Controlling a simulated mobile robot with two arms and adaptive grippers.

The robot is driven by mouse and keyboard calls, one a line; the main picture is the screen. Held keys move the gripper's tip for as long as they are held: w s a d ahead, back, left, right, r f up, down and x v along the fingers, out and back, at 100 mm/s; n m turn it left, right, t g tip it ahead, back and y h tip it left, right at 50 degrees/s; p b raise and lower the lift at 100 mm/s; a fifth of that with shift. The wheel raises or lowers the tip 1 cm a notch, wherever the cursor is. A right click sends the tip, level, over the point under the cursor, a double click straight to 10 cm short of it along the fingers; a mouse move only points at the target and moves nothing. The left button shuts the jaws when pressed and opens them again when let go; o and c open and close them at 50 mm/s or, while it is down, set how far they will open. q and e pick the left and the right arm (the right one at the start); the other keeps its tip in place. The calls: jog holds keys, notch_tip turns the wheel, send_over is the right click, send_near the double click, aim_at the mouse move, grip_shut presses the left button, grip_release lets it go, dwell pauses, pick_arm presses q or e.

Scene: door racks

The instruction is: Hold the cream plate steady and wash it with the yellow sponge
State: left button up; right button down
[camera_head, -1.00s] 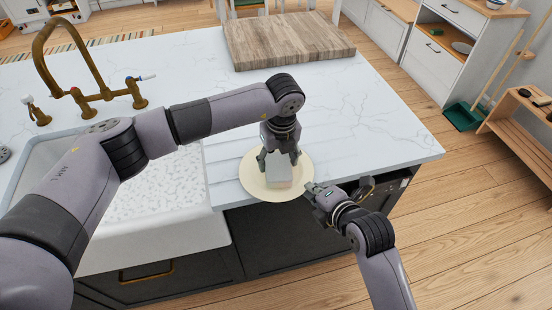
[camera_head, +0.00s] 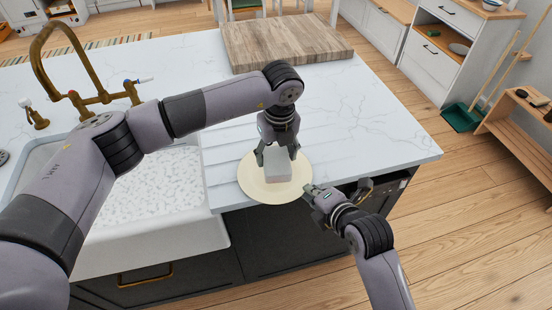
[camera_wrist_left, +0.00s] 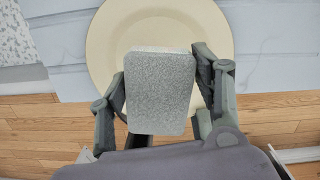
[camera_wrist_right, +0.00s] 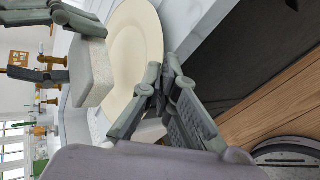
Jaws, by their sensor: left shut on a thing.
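The cream plate (camera_head: 252,184) lies on the counter and sticks out over its front edge. It also shows in the left wrist view (camera_wrist_left: 104,45). The sponge looks pale grey-white, not yellow (camera_head: 279,170). My left gripper (camera_head: 278,153) is shut on the sponge (camera_wrist_left: 160,92) from above and holds it over the plate's middle; whether it presses on the plate is hard to tell.
A white sink (camera_head: 165,185) with a brass tap (camera_head: 85,98) is left of the plate. A wooden board (camera_head: 285,43) lies at the back of the counter. The counter right of the plate (camera_head: 385,130) is clear.

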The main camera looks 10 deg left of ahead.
jog(key=c, duration=2.3)
grip_release()
jog(key=o, duration=0.6)
jog(key=v, duration=1.2)
pick_arm(q)
jog(key=shift+c, duration=0.2)
